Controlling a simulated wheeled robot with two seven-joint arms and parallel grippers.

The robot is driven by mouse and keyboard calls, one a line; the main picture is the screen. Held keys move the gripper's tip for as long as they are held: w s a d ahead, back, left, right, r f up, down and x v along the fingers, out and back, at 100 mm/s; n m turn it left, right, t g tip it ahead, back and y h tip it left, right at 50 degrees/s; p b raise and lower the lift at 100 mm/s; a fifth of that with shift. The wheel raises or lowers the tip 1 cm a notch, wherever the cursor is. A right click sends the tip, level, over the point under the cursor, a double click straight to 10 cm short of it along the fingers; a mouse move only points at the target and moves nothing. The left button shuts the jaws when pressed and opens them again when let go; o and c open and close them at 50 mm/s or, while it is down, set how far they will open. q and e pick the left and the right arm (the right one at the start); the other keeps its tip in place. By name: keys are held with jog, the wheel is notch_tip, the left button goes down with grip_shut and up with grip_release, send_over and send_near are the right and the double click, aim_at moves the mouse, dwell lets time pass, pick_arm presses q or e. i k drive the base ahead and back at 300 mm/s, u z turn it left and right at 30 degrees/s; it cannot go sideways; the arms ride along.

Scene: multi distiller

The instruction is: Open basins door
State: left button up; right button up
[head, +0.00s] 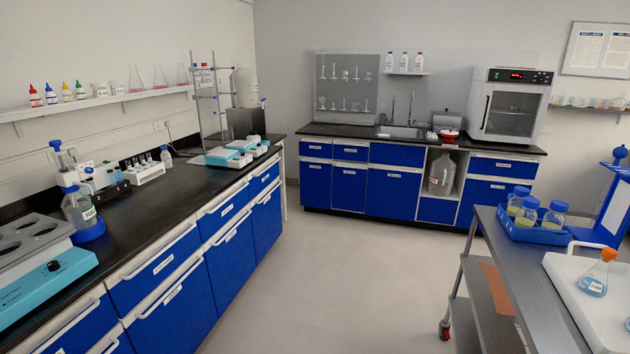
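The sink basin (401,132) is set into the dark back counter, with tall taps (409,108) behind it. Below it is a wide blue cabinet door (393,192), which looks shut and flush with its neighbours. A shallower blue front (397,154) sits above that door. The door carries a small white label; a handle is too small to make out. Neither of my grippers shows in the head view.
Clear grey floor (330,270) lies in front of the back cabinets. A long dark counter (160,205) runs along the left. A metal cart (515,262) with bottles in a blue tray (530,232) stands at the right. An open niche holds a jug (440,175).

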aim_at(315, 173)
jog(key=z, duration=0.05)
jog(key=i, duration=2.4)
jog(key=z, duration=0.25)
jog(key=i, duration=2.3)
jog(key=z, duration=0.2)
jog(key=i, duration=1.35)
jog(key=z, duration=0.1)
